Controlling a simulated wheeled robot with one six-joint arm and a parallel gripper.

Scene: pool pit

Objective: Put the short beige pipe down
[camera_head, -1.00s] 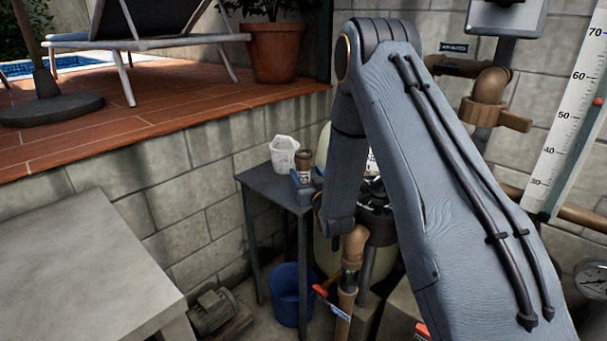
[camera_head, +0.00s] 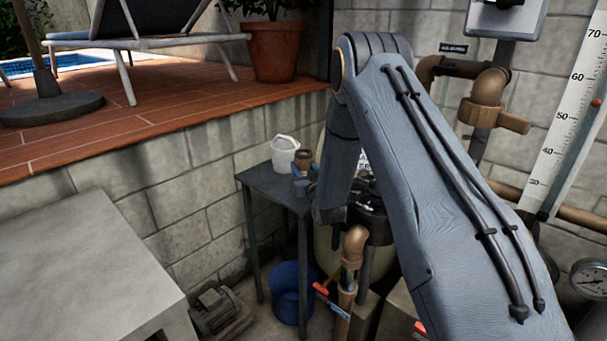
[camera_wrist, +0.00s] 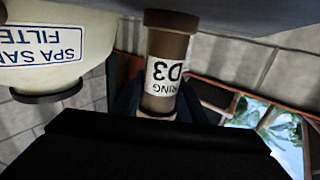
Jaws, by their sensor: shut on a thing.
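The short beige pipe (camera_head: 304,157) shows as a small brown cylinder at the right end of the dark side table, partly hidden by my gripper. In the wrist view the pipe (camera_wrist: 173,50) is a brown tube with a wider collar and a white label reading "RING D3", upside down. My gripper (camera_head: 303,181) is shut on the pipe; its dark blue fingers show on either side of it in the wrist view (camera_wrist: 158,103). A dark grey surface lies close to the collar end. I cannot tell whether the pipe touches the table.
A blue bucket (camera_head: 289,292) stands below. The sand filter (camera_wrist: 50,50) is close by in the wrist view. A grey motor (camera_head: 217,310) and a broad concrete block (camera_head: 80,260) lie left.

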